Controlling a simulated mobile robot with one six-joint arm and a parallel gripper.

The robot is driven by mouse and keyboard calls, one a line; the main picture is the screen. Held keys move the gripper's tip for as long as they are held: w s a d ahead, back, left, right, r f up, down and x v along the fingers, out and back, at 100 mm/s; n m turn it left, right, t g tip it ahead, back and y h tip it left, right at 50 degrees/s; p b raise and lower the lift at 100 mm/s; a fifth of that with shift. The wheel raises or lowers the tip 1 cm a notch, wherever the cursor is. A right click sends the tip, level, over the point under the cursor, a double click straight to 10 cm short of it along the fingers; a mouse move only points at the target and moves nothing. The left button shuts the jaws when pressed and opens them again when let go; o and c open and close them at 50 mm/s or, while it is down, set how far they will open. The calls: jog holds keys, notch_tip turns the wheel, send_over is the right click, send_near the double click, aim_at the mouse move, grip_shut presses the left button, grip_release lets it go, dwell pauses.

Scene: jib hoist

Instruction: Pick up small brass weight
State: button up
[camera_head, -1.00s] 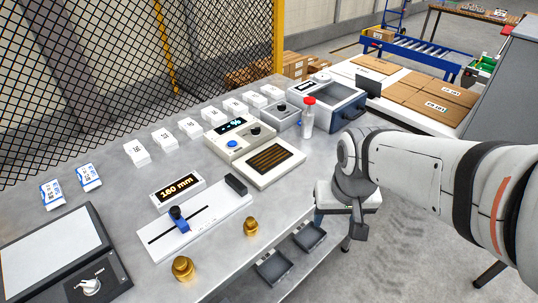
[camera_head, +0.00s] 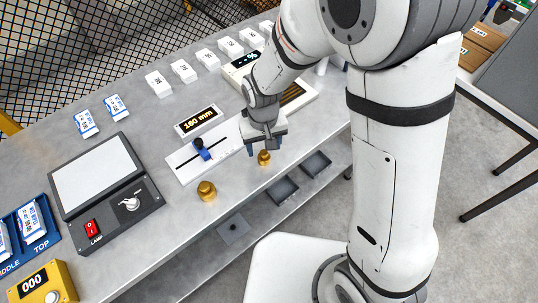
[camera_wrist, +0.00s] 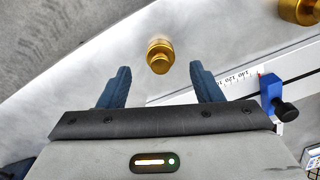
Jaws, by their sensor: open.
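The small brass weight (camera_head: 264,158) stands on the metal bench near its front edge. It also shows in the wrist view (camera_wrist: 159,56), beyond the fingertips and between their lines. My gripper (camera_head: 265,148) is above and close to the small weight in the head view. In the wrist view my gripper (camera_wrist: 159,76) has its two blue fingers wide apart with nothing between them. A larger brass weight (camera_head: 206,191) stands to the left on the bench, and part of it shows at the wrist view's upper right (camera_wrist: 309,10).
A slide gauge with a blue slider (camera_head: 202,150) and a 180 mm display (camera_head: 198,121) lie just behind the weights. A lamp panel (camera_head: 105,181) is at left. Grey trays (camera_head: 283,190) sit on a shelf below the bench edge. White boxes (camera_head: 158,84) line the back.

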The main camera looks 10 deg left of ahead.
aim_at(264, 152)
jog(key=shift+s+f+p, duration=0.1)
jog(key=shift+f+p, duration=0.45)
jog(key=shift+f, duration=1.6)
jog(key=shift+c, duration=0.2)
jog(key=c, duration=1.2)
